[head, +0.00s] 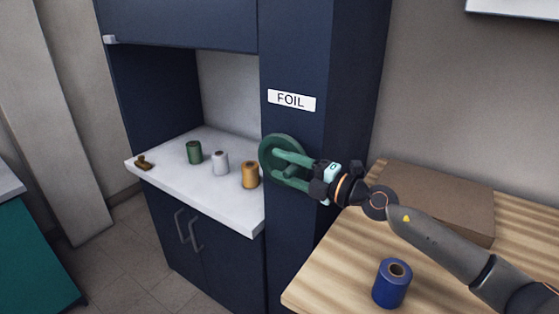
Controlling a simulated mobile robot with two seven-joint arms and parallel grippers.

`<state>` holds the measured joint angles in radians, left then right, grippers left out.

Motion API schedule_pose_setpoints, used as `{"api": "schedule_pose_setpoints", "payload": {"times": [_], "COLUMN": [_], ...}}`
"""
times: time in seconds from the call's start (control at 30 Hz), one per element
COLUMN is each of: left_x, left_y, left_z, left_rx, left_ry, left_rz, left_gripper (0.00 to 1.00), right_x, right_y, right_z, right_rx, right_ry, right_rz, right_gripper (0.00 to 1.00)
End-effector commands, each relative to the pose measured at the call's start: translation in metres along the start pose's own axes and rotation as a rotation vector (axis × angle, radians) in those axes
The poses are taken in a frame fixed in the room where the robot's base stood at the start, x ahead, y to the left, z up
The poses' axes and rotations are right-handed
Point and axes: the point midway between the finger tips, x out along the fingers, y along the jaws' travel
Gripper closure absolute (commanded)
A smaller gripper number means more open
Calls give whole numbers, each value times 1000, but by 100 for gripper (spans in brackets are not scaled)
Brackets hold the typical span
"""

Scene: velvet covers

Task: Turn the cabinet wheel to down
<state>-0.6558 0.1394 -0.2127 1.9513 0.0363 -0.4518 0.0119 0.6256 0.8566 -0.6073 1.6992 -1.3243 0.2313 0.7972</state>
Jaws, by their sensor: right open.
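The cabinet wheel (267,158) is a green round handwheel on the front of the dark blue cabinet column (293,60), below a white label reading FOIL (292,100). My right gripper (284,166) reaches in from the right at the wheel. Its two green fingers are apart, over the wheel's face. I cannot tell whether the fingers touch the wheel. The fingers and wrist hide part of the wheel's right side. My left gripper is not in view.
A white counter (190,185) in the cabinet's niche holds a green spool (194,152), a grey spool (220,163), an orange spool (250,174) and a small brown object (144,163). A wooden table (330,270) at right holds a blue spool (391,285) and a brown box (440,195).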

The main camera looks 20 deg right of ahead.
Motion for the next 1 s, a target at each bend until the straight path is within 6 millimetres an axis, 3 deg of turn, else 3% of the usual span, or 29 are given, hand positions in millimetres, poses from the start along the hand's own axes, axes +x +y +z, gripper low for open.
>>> {"api": "schedule_pose_setpoints", "payload": {"times": [0.13, 0.43, 0.93, 1.0], "left_x": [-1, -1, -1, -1], "left_y": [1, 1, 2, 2], "left_z": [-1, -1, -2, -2], "left_rx": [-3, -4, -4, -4], "left_ry": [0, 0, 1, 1], "left_rz": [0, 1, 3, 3], "left_gripper": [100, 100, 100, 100], "right_x": [10, 12, 12, 12], "right_y": [0, 0, -1, -1], "right_z": [0, 0, 0, 0], "right_rx": [0, -1, 0, 0], "right_ry": [1, 1, 1, 1], "right_rz": [-1, -1, -1, -2], "right_gripper": [44, 44, 99, 100]}}
